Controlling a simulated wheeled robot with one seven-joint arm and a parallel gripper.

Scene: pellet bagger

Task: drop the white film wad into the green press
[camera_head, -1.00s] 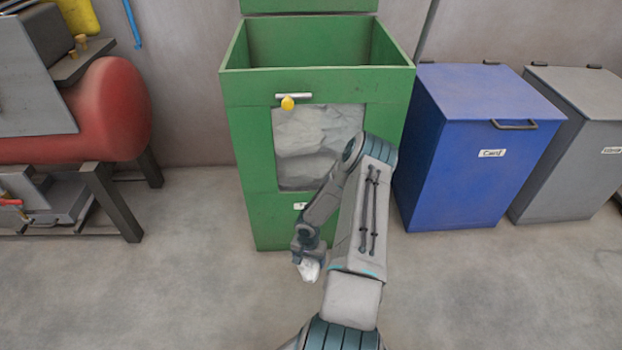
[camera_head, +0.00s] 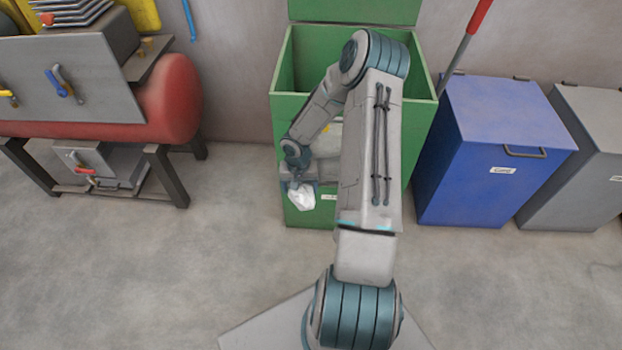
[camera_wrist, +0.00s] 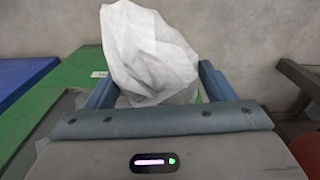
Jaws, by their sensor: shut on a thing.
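The white film wad (camera_head: 301,197) is crumpled and held in my gripper (camera_head: 299,184), in front of the lower front of the green press. In the wrist view the wad (camera_wrist: 148,52) fills the space between the two blue fingers of my gripper (camera_wrist: 155,92). The green press (camera_head: 283,104) stands against the back wall with an open top and a raised lid. The wad is below the level of its rim, outside it. My arm hides much of the press's front and part of its opening.
A blue bin (camera_head: 505,150) with a closed lid stands right of the press, and a grey bin (camera_head: 590,160) beyond it. A red-handled pole (camera_head: 468,40) leans behind. A red tank (camera_head: 178,100) on a dark stand is at left. The floor between is clear.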

